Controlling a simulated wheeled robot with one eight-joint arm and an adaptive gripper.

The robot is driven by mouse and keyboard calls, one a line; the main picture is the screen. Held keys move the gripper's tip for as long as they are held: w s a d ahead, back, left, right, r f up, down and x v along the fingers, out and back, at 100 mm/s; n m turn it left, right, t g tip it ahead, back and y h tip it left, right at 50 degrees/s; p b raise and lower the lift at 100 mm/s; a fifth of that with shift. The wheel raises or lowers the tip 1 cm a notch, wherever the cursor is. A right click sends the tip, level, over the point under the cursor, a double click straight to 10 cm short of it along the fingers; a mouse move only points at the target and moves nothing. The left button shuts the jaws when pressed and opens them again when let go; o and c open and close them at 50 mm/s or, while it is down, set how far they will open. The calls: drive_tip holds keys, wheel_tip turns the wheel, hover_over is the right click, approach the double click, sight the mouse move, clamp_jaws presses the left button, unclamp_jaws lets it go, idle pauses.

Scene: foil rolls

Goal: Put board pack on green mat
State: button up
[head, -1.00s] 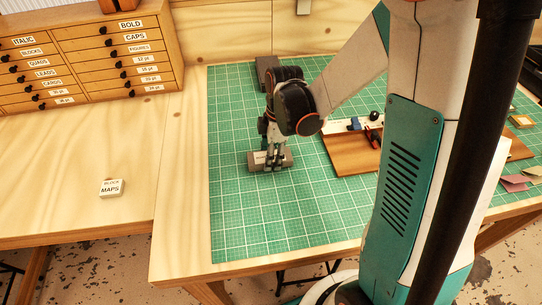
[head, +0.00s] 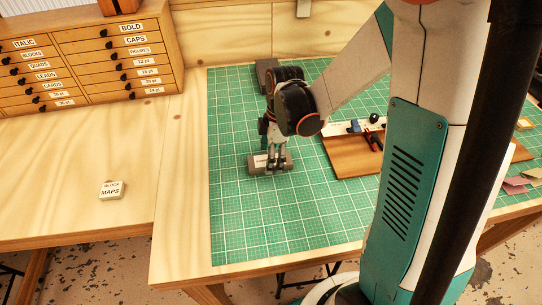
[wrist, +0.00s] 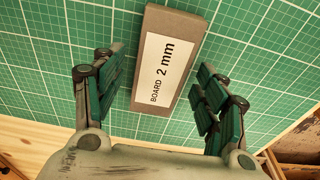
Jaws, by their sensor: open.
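The board pack (head: 258,162) is a grey-brown block with a white label, lying on the green mat (head: 240,220) left of the mat's middle. In the wrist view the board pack (wrist: 180,25) shows its label "BOARD 2 mm". My gripper (head: 275,170) is above and at the pack in the head view and hides part of it. In the wrist view my gripper (wrist: 162,72) is open, with one finger on each side of the pack and mat showing in the gaps. The green mat (wrist: 50,50) shows around the pack there.
A dark grey block (head: 265,72) stands at the mat's back left edge. A wooden board (head: 350,160) with tools lies right of my gripper. The mat's front left is clear.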

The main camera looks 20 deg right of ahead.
wheel_tip(320, 180, up, 10)
drive_tip(key=d+r+p, duration=0.1)
drive_tip(key=p, duration=0.2)
drive_tip(key=s+a+r+m+t+h, duration=0.1)
drive_tip(key=s+r+m+t, duration=0.6)
drive_tip(key=s+r+m, duration=0.3)
drive_tip(key=shift+s+a+m, duration=0.15)
drive_tip(key=shift+s+m, duration=1.6)
drive_tip(key=shift+m, duration=1.15)
